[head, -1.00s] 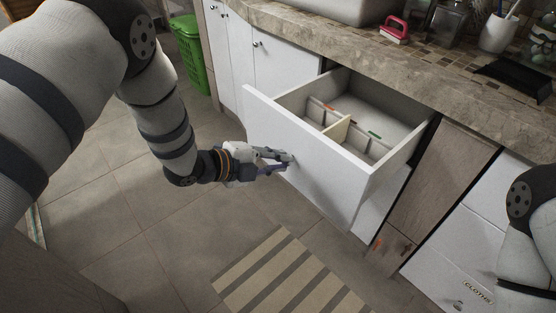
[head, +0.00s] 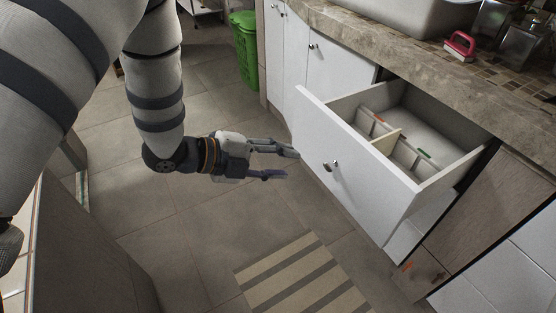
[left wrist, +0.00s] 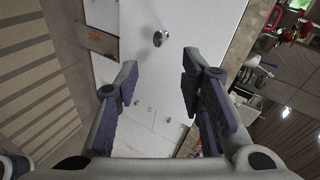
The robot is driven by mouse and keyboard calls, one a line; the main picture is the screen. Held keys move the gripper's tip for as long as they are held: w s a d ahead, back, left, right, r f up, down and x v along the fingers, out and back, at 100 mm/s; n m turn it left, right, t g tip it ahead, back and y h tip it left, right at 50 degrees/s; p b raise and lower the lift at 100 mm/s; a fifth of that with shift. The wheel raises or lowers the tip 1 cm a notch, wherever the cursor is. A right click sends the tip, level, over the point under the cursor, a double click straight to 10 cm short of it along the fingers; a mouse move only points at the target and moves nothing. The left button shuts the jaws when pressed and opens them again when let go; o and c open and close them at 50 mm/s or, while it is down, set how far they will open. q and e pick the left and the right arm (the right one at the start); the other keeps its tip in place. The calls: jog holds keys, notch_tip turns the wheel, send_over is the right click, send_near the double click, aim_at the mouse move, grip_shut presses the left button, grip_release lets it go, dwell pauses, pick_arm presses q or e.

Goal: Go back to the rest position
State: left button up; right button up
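My left gripper (head: 282,164) is open and empty, in front of the pulled-out white drawer (head: 345,165) and to the left of its knob (head: 330,166). In the left wrist view the two fingers of the left gripper (left wrist: 158,85) are spread apart. The knob (left wrist: 160,38) shows beyond the fingertips and touches neither. The drawer stands open and has dividers inside. My right gripper is not in view.
A stone counter (head: 420,62) runs above the white cabinets, with a red-handled brush (head: 460,45) on it. A green bin (head: 246,50) stands at the back. A striped mat (head: 305,275) lies on the tiled floor. The floor left of the drawer is clear.

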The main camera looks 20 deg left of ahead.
pick_arm(q)
jog(key=shift+s+a+r, duration=0.15)
jog(key=shift+s+a, duration=0.05)
jog(key=shift+s, duration=0.05)
jog(key=s+a+f+n+g+y+p, duration=0.25)
jog(key=s+f+n+g+y, duration=0.3)
jog(key=s+f+n, duration=1.15)
jog(key=s+a+r+n+g+y, duration=0.1)
jog(key=s+n+g+y, duration=0.2)
jog(key=s, duration=1.9)
jog(key=n+g, duration=0.3)
jog(key=n, duration=0.2)
jog(key=shift+r, duration=0.3)
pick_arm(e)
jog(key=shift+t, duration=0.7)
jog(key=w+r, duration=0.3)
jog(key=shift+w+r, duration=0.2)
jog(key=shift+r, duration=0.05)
